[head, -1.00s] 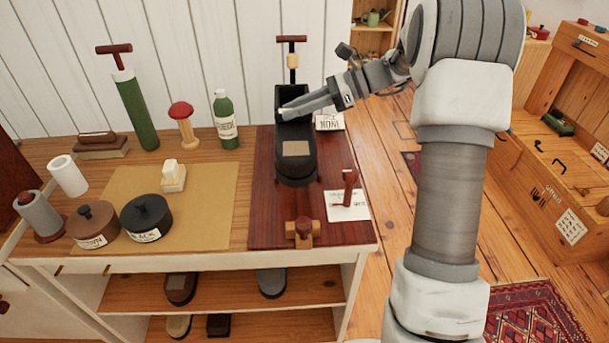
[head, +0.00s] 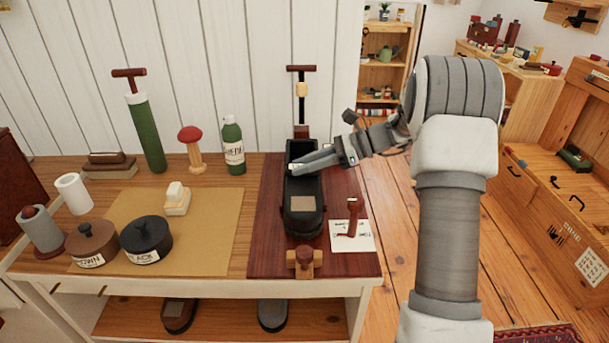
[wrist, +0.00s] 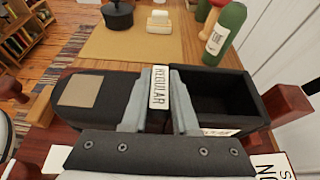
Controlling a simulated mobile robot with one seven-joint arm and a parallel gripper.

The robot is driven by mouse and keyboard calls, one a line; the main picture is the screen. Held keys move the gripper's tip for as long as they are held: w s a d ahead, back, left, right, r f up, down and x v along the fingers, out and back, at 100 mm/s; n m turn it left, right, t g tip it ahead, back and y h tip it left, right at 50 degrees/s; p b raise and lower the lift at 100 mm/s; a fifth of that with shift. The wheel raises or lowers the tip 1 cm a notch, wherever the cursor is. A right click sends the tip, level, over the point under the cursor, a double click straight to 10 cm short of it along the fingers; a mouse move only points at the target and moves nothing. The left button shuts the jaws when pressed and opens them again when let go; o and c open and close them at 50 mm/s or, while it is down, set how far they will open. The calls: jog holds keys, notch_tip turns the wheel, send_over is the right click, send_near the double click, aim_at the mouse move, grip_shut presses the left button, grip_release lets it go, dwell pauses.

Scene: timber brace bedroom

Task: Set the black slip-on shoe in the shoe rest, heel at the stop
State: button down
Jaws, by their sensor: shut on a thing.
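The black slip-on shoe (head: 304,217) is over the red-brown board of the shoe rest (head: 268,240). Its open heel end points to the back and its toe to the front. My gripper (head: 298,165) is shut on the shoe near its opening; the wrist view shows the grey fingers (wrist: 158,118) across its middle. A red-brown block (wrist: 285,104) stands close behind the heel, below the T-handled post (head: 301,88). A wooden block (head: 304,262) is in front of the toe. I cannot tell whether the heel touches or the sole rests on the board.
A white card with a red-brown handled tool (head: 352,220) lies right of the shoe. Black (head: 146,240) and brown (head: 92,245) tins, a green bottle (head: 233,146) and a red-capped wooden piece (head: 192,148) stand to the left. The tan mat has bare room.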

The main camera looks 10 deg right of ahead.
jog(key=shift+f, duration=0.85)
jog(key=c, duration=0.7)
grip_release()
jog(key=shift+f, duration=0.15)
